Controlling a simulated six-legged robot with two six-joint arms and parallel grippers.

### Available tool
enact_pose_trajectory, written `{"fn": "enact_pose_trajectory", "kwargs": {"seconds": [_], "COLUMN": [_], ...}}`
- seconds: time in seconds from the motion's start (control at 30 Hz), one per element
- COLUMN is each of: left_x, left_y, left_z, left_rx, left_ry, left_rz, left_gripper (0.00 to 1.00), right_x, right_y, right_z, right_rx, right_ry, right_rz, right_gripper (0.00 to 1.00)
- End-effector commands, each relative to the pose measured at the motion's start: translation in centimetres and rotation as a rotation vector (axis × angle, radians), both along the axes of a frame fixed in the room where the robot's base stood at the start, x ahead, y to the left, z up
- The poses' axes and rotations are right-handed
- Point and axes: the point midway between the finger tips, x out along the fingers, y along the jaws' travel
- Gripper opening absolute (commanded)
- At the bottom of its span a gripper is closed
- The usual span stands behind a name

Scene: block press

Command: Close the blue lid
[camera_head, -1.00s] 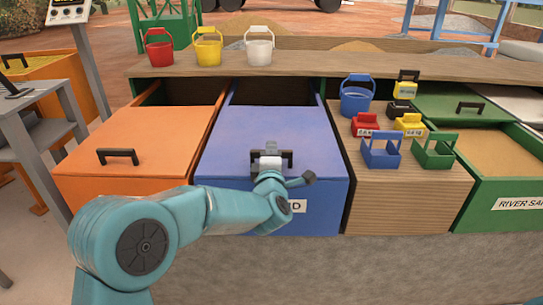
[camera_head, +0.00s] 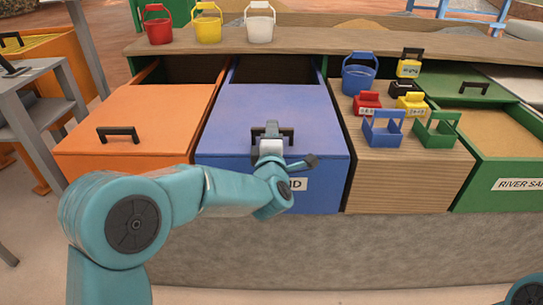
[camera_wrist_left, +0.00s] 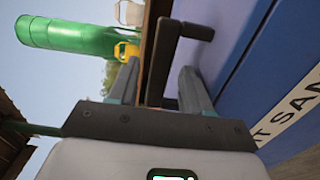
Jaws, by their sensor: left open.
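The blue lid (camera_head: 268,108) is a flat blue panel on the blue bin (camera_head: 318,192), pulled toward me, with a dark opening (camera_head: 275,72) behind it. Its black bar handle (camera_head: 287,137) stands near its front edge. My left gripper (camera_head: 272,130) is at this handle, partly covering it. In the left wrist view, the open fingers (camera_wrist_left: 160,88) are on either side of the dark handle (camera_wrist_left: 160,55), with gaps visible. The blue surface (camera_wrist_left: 235,50) fills the right side there. My right gripper is out of view.
An orange lid (camera_head: 140,120) lies left of the blue one. On the right, a wooden top (camera_head: 400,178) holds a blue bucket (camera_head: 358,75) and several small carriers. Red, yellow and white buckets (camera_head: 260,20) stand on the back ledge (camera_head: 300,38).

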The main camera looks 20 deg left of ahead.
Motion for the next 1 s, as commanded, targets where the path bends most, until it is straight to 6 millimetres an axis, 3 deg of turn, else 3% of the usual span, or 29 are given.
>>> {"fn": "enact_pose_trajectory", "kwargs": {"seconds": [0.3, 0.5, 0.7, 1.0], "left_x": [-8.0, -12.0, -13.7, -13.9], "left_y": [-2.5, -3.5, -4.0, -4.0], "left_z": [0.1, 0.0, 0.0, 0.0], "left_rx": [0.002, 0.001, 0.001, 0.001], "left_ry": [0.002, 0.001, 0.001, 0.001], "left_rz": [-0.006, -0.005, -0.002, -0.001], "left_gripper": [0.49, 0.49, 0.49, 0.49], "right_x": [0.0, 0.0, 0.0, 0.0], "right_y": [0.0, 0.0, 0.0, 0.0], "right_z": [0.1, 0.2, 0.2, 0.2], "right_rx": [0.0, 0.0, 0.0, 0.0], "right_ry": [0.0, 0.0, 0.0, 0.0], "right_rz": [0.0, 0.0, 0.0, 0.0], "right_gripper": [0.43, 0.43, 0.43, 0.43]}}
